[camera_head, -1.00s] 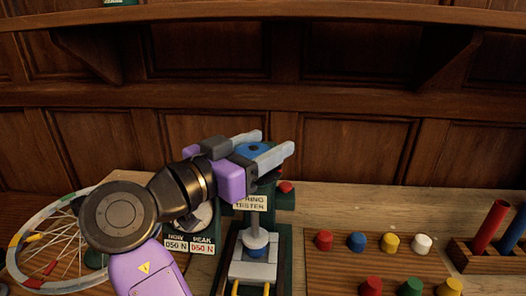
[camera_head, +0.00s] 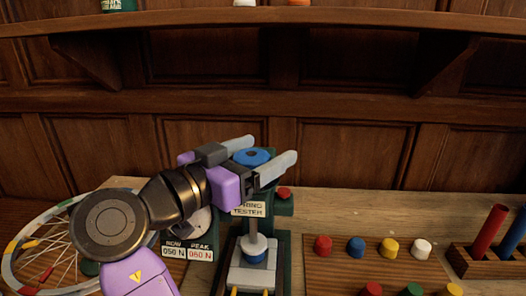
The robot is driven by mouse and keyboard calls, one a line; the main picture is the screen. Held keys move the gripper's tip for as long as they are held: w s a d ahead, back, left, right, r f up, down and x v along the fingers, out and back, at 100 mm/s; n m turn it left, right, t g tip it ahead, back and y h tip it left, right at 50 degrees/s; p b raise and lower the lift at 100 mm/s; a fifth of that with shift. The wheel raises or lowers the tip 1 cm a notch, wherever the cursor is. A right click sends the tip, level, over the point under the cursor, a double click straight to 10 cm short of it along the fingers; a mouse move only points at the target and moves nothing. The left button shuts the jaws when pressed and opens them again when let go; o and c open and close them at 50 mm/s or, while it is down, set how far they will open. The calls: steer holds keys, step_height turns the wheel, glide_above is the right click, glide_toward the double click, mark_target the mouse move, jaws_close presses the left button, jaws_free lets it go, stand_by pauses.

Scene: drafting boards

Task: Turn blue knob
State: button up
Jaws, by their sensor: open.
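The blue knob (camera_head: 252,157) is a round, flat-topped disc with a dark centre, on top of the green spring tester (camera_head: 283,247). My gripper (camera_head: 272,150) is open at the knob's height, with one finger on the far side of the knob and the other on its near right side. I cannot tell whether the fingers touch it. The tester's sign (camera_head: 248,209) is partly readable. Its readout (camera_head: 187,252) seems to show about 056 N now and 060 N peak. My arm partly hides the dial above the readout.
A red button (camera_head: 283,193) is at the tester's right. A wooden board (camera_head: 340,272) with several coloured pegs and a rack (camera_head: 470,262) with red and blue tubes stand further right. A spoked wheel (camera_head: 45,250) lies left. A shelf (camera_head: 350,18) runs above.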

steer(key=v, duration=0.7)
steer(key=shift+s+b, duration=0.15)
steer(key=shift+b, duration=0.2)
